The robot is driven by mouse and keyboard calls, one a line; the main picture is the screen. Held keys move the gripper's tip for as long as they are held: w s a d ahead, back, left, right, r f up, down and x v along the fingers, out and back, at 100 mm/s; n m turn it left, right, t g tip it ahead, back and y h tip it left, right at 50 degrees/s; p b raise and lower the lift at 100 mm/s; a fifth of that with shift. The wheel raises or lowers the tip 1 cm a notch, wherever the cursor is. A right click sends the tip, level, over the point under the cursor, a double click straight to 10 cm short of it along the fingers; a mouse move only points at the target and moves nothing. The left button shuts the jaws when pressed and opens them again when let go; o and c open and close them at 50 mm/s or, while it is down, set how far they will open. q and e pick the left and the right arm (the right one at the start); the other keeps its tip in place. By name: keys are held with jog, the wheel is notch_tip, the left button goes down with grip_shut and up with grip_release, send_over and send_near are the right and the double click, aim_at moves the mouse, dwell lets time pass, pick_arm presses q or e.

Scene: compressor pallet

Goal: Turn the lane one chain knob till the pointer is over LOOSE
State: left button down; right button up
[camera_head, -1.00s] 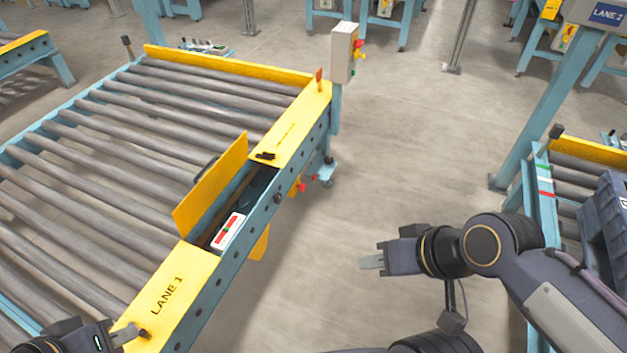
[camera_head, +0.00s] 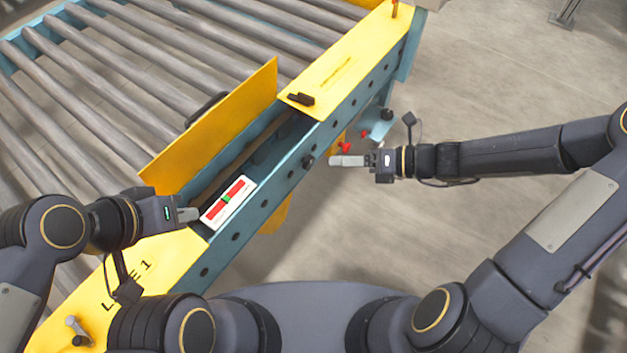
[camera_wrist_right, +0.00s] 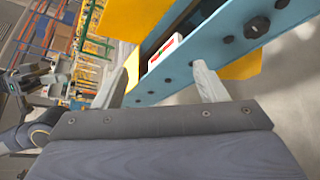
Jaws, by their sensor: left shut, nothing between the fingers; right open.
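The lane one conveyor has a blue side rail (camera_head: 285,165). A round black knob (camera_head: 308,161) sits on the rail's outer face and also shows in the right wrist view (camera_wrist_right: 257,27). A white gauge plate with red and green bands (camera_head: 228,204) lies in the open bay; it also shows in the right wrist view (camera_wrist_right: 165,50). No LOOSE lettering or pointer reading is legible. My right gripper (camera_head: 347,161) is open and empty, just right of the knob in the head view and apart from it. My left gripper (camera_head: 188,214) is shut and empty, beside the gauge's left end.
A yellow lid (camera_head: 215,125) stands raised over the bay. The yellow cover (camera_head: 335,65) beyond it carries a black latch (camera_head: 301,99). Grey rollers (camera_head: 140,65) fill the left. Red fittings (camera_head: 344,147) show below the rail. Open floor (camera_head: 490,75) lies at the right.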

jog(key=w+a+f+m+t+y+b, duration=0.1)
jog(key=w+f+m+t+b, duration=0.3)
jog(key=f+m, duration=0.75)
jog(key=m+t+b, duration=0.3)
jog(key=m+b, duration=0.1)
jog(key=m, duration=0.7)
send_near(311, 164)
jog(key=x, duration=0.2)
jog(key=shift+n, duration=0.25)
jog(key=b+x, duration=0.2)
jog(key=x, duration=0.5)
jog(key=shift+a+r, duration=0.1)
pick_arm(q)
notch_tip(311, 164, down, 13)
jog(key=shift+s, duration=0.15)
pick_arm(e)
jog(key=shift+c, duration=0.3)
jog(key=c, duration=0.9)
pick_arm(q)
jog(key=shift+r, duration=0.15)
pick_arm(e)
jog(key=shift+c, duration=0.2)
